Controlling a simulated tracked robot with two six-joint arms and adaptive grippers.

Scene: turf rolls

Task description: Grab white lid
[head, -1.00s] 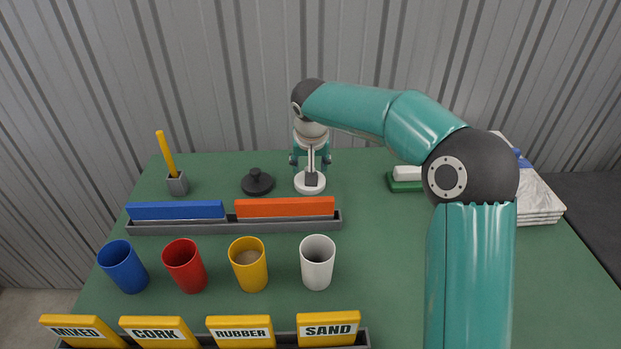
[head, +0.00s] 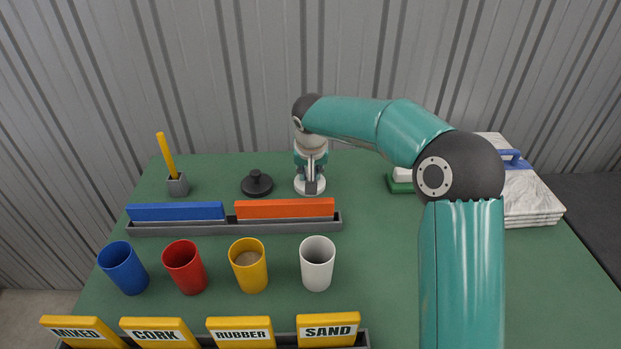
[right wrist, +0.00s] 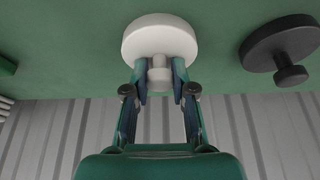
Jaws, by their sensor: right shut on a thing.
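The white lid (head: 309,189) lies on the green table toward the back, a round disc with a knob. In the right wrist view the white lid (right wrist: 160,36) shows its disc and its knob between my fingers. My right gripper (head: 311,178) reaches down over it from above and is shut on the knob; it also shows in the right wrist view (right wrist: 160,80). In the head view the gripper hides part of the lid. My left gripper is not in view.
A black lid (head: 257,183) lies just left of the white one. A grey rack (head: 180,228) with blue and orange blocks stands in front. Blue, red, yellow and white cups (head: 317,264) stand nearer. A green-based white block (head: 402,180) is to the right.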

